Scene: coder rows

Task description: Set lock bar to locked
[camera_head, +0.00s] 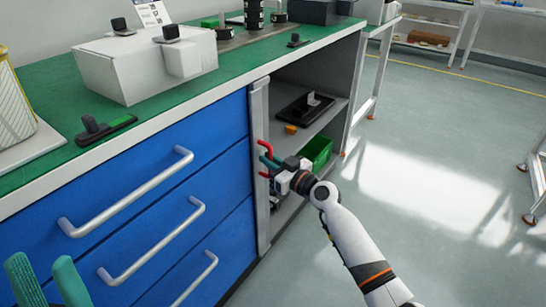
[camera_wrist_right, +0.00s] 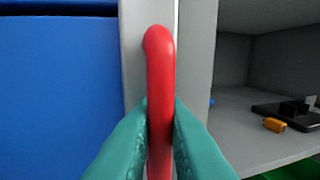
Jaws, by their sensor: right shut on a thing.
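The lock bar (camera_head: 260,112) is a tall grey upright strip at the right edge of the blue drawers. A red handle (camera_head: 265,147) sticks out from it. In the right wrist view the red handle (camera_wrist_right: 160,65) stands upright in front of the grey bar (camera_wrist_right: 132,60). My right gripper (camera_head: 269,163) is shut on the handle, with a teal finger on each side of it; the handle's lower part is partly hidden by the fingers. My left gripper (camera_head: 46,275) is open and empty at the bottom left, in front of the drawers.
Blue drawers (camera_head: 110,190) with silver handles fill the left. Right of the bar is an open grey shelf with a black tray (camera_head: 300,112), an orange block (camera_head: 290,129) and a green bin (camera_head: 317,152). A white box (camera_head: 130,72) stands on the green worktop. Floor at right is clear.

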